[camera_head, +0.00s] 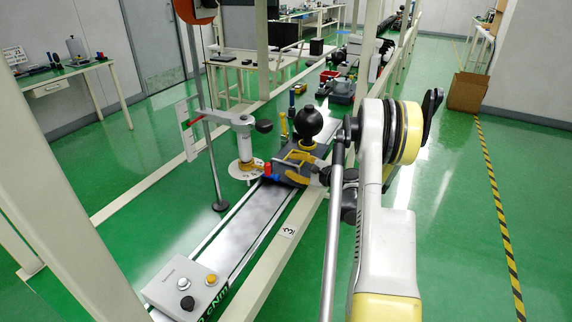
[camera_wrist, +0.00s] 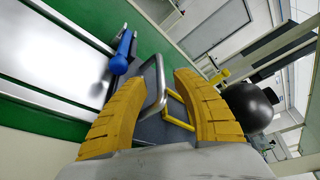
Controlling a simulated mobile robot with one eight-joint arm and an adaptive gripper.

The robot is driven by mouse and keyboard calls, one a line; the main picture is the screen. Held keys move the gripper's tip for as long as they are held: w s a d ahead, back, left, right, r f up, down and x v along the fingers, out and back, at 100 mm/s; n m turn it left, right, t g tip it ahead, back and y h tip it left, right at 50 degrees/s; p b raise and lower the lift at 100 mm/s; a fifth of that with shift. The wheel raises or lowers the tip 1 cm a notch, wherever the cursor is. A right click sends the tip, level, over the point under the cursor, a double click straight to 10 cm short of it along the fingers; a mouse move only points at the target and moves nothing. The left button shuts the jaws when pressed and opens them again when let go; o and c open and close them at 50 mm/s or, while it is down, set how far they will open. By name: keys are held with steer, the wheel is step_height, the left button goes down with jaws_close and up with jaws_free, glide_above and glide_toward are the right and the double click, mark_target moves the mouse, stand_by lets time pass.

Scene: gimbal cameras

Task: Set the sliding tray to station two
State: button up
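The sliding tray (camera_head: 285,179) is a dark grey plate on a long metal rail track, at the far part of the track in the head view. A black ball (camera_head: 308,123) stands over it. In the wrist view, a bent grey metal handle (camera_wrist: 156,88) rises from the tray (camera_wrist: 152,131). My gripper (camera_head: 290,160) has yellow ribbed fingers and is at the tray. In the wrist view, my gripper (camera_wrist: 160,80) is open, with the handle between its fingers and gaps showing. Contact with the handle cannot be told. A "3" label (camera_head: 287,231) is on the near side beam.
A blue-ended lever (camera_wrist: 122,52) lies beside the left finger. A white post fixture (camera_head: 243,145) stands left of the tray. A button box (camera_head: 187,285) sits at the near end. The bare track (camera_head: 235,232) between is clear. Pale frame posts flank it.

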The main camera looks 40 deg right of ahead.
steer(key=v, duration=0.8)
steer(key=shift+s+r, duration=0.1)
steer(key=shift+s, duration=0.1)
steer(key=shift+s, duration=0.1)
